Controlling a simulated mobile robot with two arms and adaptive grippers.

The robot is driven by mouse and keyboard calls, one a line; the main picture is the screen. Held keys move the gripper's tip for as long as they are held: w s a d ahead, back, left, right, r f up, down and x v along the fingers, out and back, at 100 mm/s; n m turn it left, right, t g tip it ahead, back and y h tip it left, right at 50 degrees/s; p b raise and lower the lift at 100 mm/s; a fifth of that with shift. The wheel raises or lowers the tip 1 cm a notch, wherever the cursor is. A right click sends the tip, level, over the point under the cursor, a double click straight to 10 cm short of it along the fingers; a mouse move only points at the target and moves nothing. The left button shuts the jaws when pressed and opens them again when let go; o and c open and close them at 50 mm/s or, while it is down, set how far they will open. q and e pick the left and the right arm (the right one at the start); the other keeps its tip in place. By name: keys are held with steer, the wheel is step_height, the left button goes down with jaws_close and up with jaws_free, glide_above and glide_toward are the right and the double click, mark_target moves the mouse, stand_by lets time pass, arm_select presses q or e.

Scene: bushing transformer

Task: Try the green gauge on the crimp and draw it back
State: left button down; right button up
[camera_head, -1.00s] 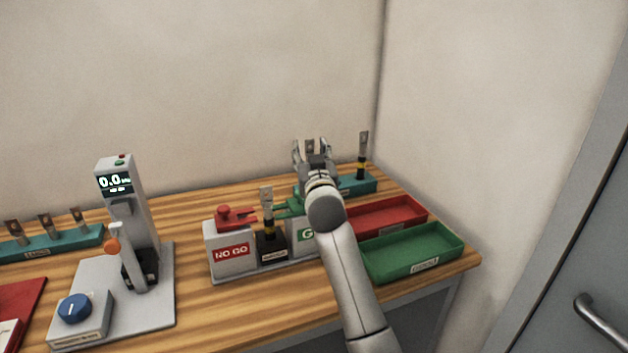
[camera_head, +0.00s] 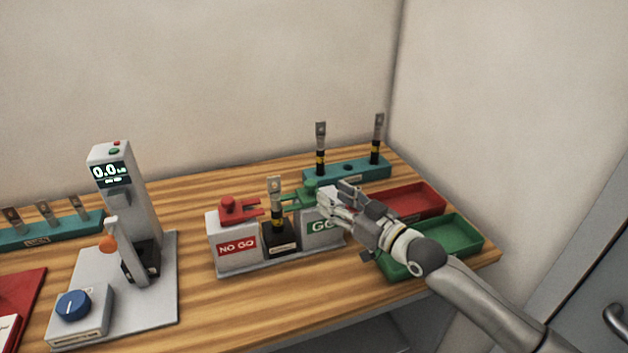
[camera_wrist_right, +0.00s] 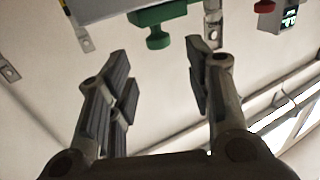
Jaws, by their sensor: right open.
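The green gauge (camera_head: 300,196) rests on the grey GO block (camera_head: 318,238), its prongs pointing left toward the crimp lug. The lug (camera_head: 276,204), with a silver tip and black and yellow sleeve, stands upright in a black holder (camera_head: 282,241). My right gripper (camera_head: 343,204) is open and empty at the right of the green gauge and partly covers the GO block. In the right wrist view, the gauge's green knob (camera_wrist_right: 158,41) lies ahead of the open fingers (camera_wrist_right: 158,62), roughly between them and apart from them. My left gripper is not in view.
The red gauge (camera_head: 238,208) sits on the NO GO block (camera_head: 234,244) left of the holder. A teal rack (camera_head: 347,173) with two upright lugs stands behind. Red (camera_head: 427,198) and green (camera_head: 466,239) trays lie right. A press with a 0.0 display (camera_head: 110,173) stands left.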

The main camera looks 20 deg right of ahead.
mark_target(315, 185)
steer(key=p+x, duration=0.1)
steer(key=x, duration=0.6)
steer(key=shift+w, duration=0.15)
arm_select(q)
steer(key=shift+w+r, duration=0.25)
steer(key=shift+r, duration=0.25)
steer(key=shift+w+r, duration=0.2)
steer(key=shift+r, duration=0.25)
arm_select(e)
steer(key=shift+x, duration=0.75)
arm_select(q)
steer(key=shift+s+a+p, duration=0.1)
steer(key=shift+p, duration=0.2)
arm_select(e)
jaws_close()
